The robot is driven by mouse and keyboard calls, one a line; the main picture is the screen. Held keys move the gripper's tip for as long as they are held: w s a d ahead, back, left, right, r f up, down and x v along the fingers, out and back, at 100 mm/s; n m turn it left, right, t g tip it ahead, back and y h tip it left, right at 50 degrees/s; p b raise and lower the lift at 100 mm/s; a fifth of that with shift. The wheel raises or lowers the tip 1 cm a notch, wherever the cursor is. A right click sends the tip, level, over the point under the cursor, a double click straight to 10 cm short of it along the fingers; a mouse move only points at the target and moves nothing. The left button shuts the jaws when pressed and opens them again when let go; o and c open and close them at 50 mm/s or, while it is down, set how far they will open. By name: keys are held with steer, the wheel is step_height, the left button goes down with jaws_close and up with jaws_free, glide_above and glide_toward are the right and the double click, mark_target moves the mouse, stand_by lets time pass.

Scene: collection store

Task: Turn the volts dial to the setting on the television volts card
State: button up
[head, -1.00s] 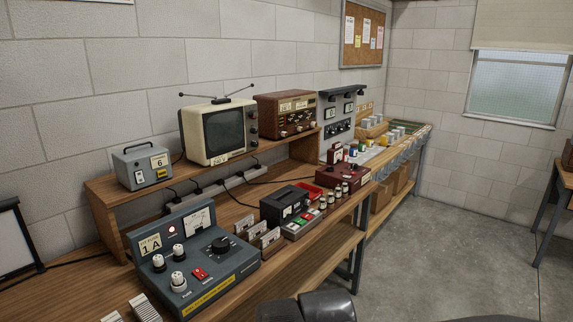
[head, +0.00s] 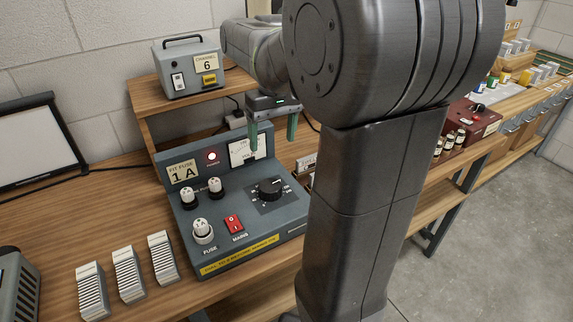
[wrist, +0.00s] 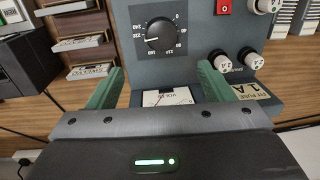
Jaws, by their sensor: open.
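The volts dial (head: 269,187) is a black knob on the sloping panel of the blue-grey supply unit (head: 200,262). It also shows in the wrist view (wrist: 160,33), inverted, with its white mark toward the high-number side; the exact setting is too small to read surely. My gripper (head: 273,133) is open and empty, its green fingers above and behind the dial, near the volts meter (head: 247,150). In the wrist view the fingers stand either side of the meter, apart from the dial. Several cards in wooden holders (wrist: 82,42) stand beside the unit; their writing is illegible.
Ribbed grey blocks (head: 128,272) stand at the left. A shelf (head: 150,88) behind bears a grey box. My arm hides much of the bench's middle.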

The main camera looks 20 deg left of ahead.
mark_target(271, 185)
steer(key=f, duration=0.9)
steer(key=s+f, duration=0.1)
steer(key=f, duration=0.3)
steer(key=shift+a+f+b, duration=0.25)
steer(key=shift+a+b, duration=0.05)
steer(key=c, duration=1)
steer(key=shift+o, duration=0.2)
steer(key=shift+r+m+p, duration=0.1)
steer(key=shift+m+p, duration=0.3)
steer(key=shift+m, duration=2.3)
steer(key=o, duration=1)
steer(key=shift+c, duration=0.2)
